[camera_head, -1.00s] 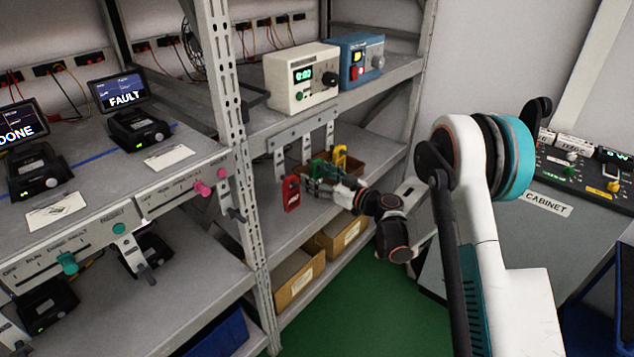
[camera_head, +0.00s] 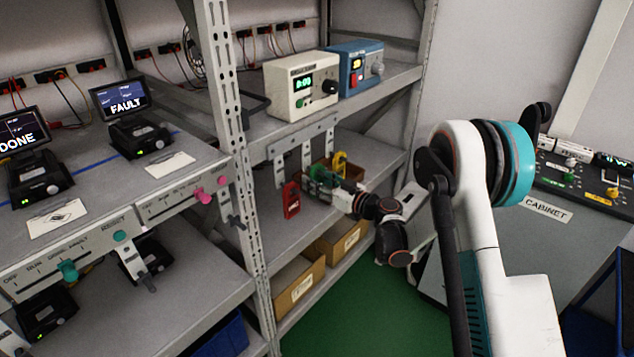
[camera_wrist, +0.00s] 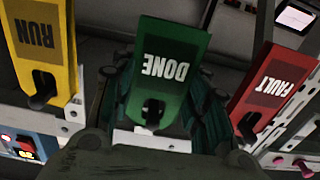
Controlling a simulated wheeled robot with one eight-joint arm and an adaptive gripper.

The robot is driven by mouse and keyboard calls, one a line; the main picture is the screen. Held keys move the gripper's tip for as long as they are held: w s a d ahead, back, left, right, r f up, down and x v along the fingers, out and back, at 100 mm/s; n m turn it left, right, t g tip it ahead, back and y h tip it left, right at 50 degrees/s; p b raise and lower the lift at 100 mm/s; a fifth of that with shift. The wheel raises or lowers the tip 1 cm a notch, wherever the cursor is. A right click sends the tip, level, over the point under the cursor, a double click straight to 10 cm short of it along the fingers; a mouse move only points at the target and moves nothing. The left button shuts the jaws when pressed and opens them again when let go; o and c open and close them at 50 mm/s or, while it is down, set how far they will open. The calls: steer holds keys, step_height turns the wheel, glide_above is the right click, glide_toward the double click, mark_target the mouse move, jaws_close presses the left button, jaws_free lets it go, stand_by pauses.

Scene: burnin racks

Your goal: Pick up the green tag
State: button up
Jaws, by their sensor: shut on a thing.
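The green tag (camera_wrist: 168,70), lettered DONE, hangs upside down in the middle of the wrist view, with a slot at its lower end. My gripper (camera_wrist: 160,85) is shut on it, with dark fingers on both sides. In the head view the green tag (camera_head: 319,170) is small and partly hidden by my gripper (camera_head: 325,183) at the hook rail. The tag still appears to be at its hook; I cannot tell whether it is free of it. The yellow RUN tag (camera_wrist: 40,50) is to the left and the red FAULT tag (camera_wrist: 275,85) to the right in the wrist view.
The metal hook rail (camera_head: 303,140) hangs under the upper shelf, which bears a cream device (camera_head: 301,85) and a blue one (camera_head: 355,65). A rack upright (camera_head: 233,150) stands to the left. Cardboard bins (camera_head: 298,287) sit below. A cabinet (camera_head: 590,240) stands at right.

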steer(key=r+p+v, duration=0.1)
steer(key=p+v, duration=0.1)
steer(key=v, duration=1.6)
steer(key=shift+r+p, duration=0.35)
steer(key=shift+p, duration=0.05)
steer(key=shift+r, duration=0.1)
steer(key=b+v, duration=0.3)
steer(key=v, duration=0.4)
steer(key=shift+s+d, duration=0.15)
steer(key=shift+s, duration=0.05)
stand_by(1.2)
steer(key=w+d+r+m+t+h, duration=0.3)
steer(key=w+r+m+t+h, duration=0.4)
steer(key=h, duration=0.7)
step_height(320, 180, up, 2)
steer(key=m, duration=0.3)
steer(key=shift+w+d, duration=0.2)
steer(key=shift+w, duration=0.1)
